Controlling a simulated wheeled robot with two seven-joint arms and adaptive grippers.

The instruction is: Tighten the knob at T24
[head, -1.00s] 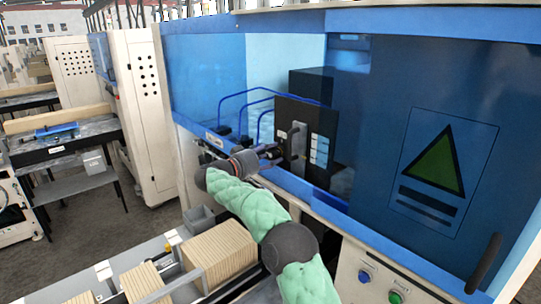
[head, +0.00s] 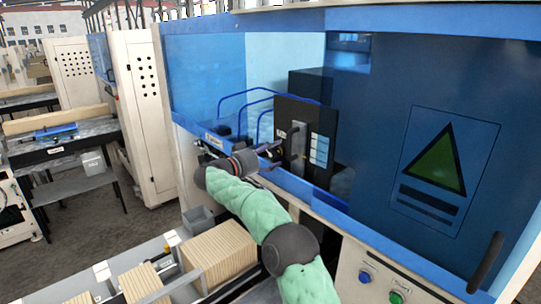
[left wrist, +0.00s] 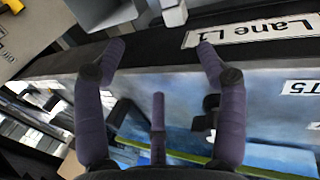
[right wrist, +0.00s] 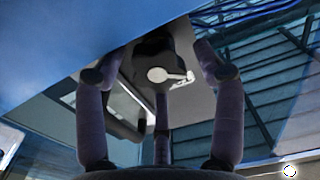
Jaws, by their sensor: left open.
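A dark lobed knob with a pale round centre and pointer (right wrist: 158,72) shows in the right wrist view, on a grey plate. My right gripper (right wrist: 158,50) has its fingers spread around the knob; I cannot tell whether they touch it. In the head view my right gripper (head: 270,151) reaches through the machine opening to a dark upright unit (head: 318,122) and hides the knob. No T24 label is readable. My left gripper (left wrist: 160,50) is open and empty in the left wrist view, near a "Lane L1" label (left wrist: 250,33) and a "T5" label (left wrist: 301,87).
A blue machine door (head: 430,150) with a green triangle sign stands right of the opening. The blue sill (head: 290,184) runs below my right arm. Blue hoses (head: 240,97) arch behind it.

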